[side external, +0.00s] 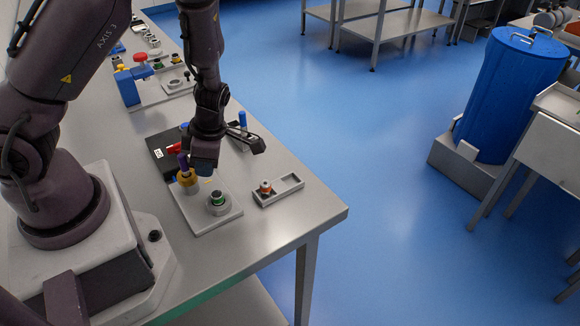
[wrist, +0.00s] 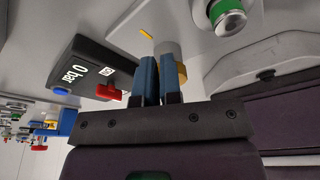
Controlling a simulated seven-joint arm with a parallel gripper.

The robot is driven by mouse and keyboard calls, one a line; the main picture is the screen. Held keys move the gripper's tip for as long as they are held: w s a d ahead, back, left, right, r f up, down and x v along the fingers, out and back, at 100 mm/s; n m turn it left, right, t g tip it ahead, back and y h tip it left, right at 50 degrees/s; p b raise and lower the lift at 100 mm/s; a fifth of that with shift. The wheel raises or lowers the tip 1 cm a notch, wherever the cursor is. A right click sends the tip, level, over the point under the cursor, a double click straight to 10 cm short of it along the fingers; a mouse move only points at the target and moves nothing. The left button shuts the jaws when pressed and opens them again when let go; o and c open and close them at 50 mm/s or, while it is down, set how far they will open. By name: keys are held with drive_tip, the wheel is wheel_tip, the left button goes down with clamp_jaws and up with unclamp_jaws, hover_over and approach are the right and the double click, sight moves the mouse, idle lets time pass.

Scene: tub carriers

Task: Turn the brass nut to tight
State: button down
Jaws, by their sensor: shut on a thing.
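The brass nut (side external: 188,183) stands upright on a light grey plate (side external: 210,222) near the front of the bench. In the wrist view the brass nut (wrist: 182,73) shows only partly, behind and beside the blue fingers. My gripper (side external: 190,171) is low over the plate, with its fingers down at the nut. In the wrist view my gripper (wrist: 161,66) has its two blue fingers close together, shut on the nut. A short yellow mark (wrist: 146,33) lies on the plate beside the nut. The fingers hide much of the nut, and I cannot tell how tight it is.
A round grey fitting with a green ring (side external: 218,203) sits on the same plate. A grey tray (side external: 290,186) holds an orange-ringed part. A black box (wrist: 92,66) reading "0 bar", with a red handle (wrist: 108,92), stands close beside. The bench's front right corner is clear.

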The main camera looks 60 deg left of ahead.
drive_tip(key=shift+s+d+f, duration=0.35)
drive_tip(key=shift+s+d, duration=0.05)
idle(0.7)
drive_tip(key=shift+w+d, duration=0.15)
drive_tip(key=shift+w, duration=0.3)
drive_tip(key=shift+r, duration=0.4)
drive_tip(key=v, duration=0.3)
drive_tip(key=s+v, duration=0.1)
drive_tip(key=v, duration=0.1)
drive_tip(key=shift+a+r, duration=0.25)
drive_tip(key=shift+a, duration=0.1)
